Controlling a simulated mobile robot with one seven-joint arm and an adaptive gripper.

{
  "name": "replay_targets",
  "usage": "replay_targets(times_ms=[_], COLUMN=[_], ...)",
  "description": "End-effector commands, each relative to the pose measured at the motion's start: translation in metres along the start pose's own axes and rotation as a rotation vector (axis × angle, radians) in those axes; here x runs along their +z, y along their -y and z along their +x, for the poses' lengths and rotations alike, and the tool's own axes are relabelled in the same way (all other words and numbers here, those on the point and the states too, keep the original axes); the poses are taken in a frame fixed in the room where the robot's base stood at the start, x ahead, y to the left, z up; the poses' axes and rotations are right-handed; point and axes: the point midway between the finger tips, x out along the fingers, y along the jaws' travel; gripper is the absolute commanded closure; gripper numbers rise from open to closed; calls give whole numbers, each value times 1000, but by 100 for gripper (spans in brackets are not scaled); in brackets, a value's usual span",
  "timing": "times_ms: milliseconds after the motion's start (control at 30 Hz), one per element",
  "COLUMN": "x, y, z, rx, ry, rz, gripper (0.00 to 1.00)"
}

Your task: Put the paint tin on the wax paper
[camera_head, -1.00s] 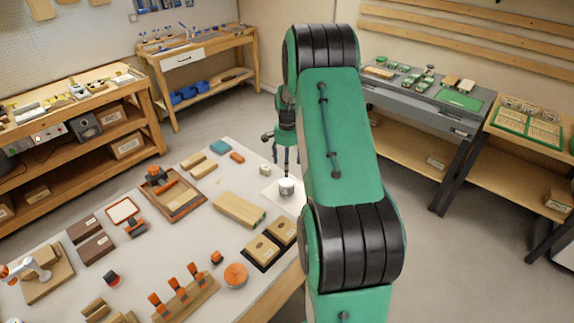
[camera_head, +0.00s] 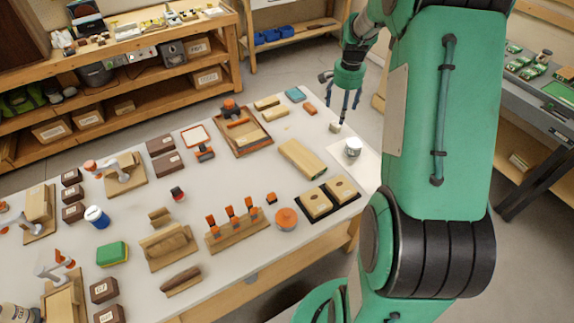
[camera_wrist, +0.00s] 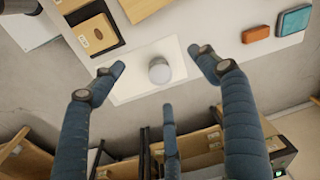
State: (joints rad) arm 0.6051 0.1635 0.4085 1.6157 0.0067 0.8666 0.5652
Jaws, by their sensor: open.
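The paint tin (camera_head: 353,148) is a small grey-white round tin. It stands upright on the white sheet of wax paper (camera_head: 368,170) at the right end of the bench. In the wrist view the tin (camera_wrist: 160,73) sits within the edges of the paper (camera_wrist: 128,91). My gripper (camera_head: 348,115) is open and empty, its fingers pointing down above and a little behind the tin, apart from it. In the wrist view the spread fingers of my gripper (camera_wrist: 158,62) frame the tin without touching it.
A small pale block (camera_head: 335,127) stands just beside the paper. An orange block (camera_head: 310,109) and a teal block (camera_head: 295,94) lie at the back edge.

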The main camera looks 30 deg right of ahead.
Motion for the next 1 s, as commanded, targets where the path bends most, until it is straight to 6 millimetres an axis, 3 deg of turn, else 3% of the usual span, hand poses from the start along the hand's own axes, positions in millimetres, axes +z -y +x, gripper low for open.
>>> replay_targets(times_ms=[33, 200, 467, 700, 1000], x=[16, 71, 160, 242, 337], y=[8, 26, 34, 23, -11], z=[-20, -74, -142, -190, -228], rx=[-11, -41, -87, -131, -189], ry=[-13, -50, -105, -157, -227], rz=[-41, -175, -378, -564, -794], gripper=[26, 26, 26, 26, 26])
